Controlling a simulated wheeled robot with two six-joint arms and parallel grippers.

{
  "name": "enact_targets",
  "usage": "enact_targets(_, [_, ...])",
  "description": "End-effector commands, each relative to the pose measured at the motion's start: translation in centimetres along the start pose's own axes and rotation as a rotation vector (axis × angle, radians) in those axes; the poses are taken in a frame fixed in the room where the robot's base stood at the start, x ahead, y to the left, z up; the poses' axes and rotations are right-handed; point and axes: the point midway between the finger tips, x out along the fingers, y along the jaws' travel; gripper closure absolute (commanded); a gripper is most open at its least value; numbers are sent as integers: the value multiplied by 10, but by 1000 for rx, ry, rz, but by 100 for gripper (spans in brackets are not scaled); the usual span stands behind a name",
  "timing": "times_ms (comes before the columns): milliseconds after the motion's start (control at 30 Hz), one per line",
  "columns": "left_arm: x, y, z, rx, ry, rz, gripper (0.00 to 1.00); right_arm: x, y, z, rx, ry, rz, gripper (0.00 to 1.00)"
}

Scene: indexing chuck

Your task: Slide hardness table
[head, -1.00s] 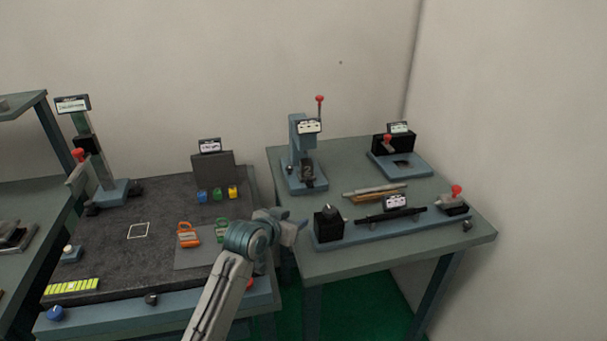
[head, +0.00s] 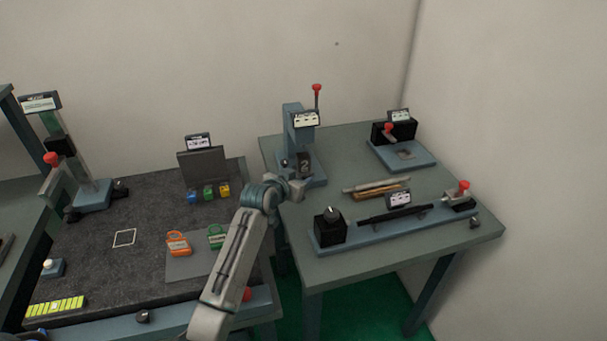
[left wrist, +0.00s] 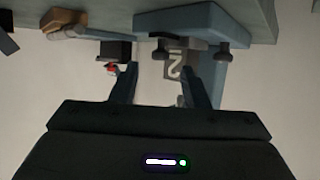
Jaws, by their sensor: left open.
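The hardness tester (head: 292,122) is a blue-grey upright stand with a red-knobbed lever, at the back left of the right table. My left gripper (head: 297,184) is just in front of the tester's base (head: 318,180). The fingers do not appear closed on anything. Contact with the block cannot be told. My right gripper is not in view.
A long blue fixture (head: 385,232) with a dark bar lies along the table's front. Rods (head: 375,187) lie behind it. Another device (head: 402,150) stands at the back right. The left bench (head: 95,262) holds orange and green padlock-like items and small coloured blocks.

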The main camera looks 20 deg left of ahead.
Motion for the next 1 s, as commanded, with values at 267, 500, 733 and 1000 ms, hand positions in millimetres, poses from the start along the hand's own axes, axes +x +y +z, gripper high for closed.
enact_targets(267, [30,0,-1,-1,0,1,58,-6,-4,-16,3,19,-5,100])
enact_targets(500, [35,0,0,0,1,0,58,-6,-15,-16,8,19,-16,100])
enact_targets(733, [35,0,0,0,0,0,76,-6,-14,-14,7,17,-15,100])
enact_targets(1000, [35,0,0,0,0,0,100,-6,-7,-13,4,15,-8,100])
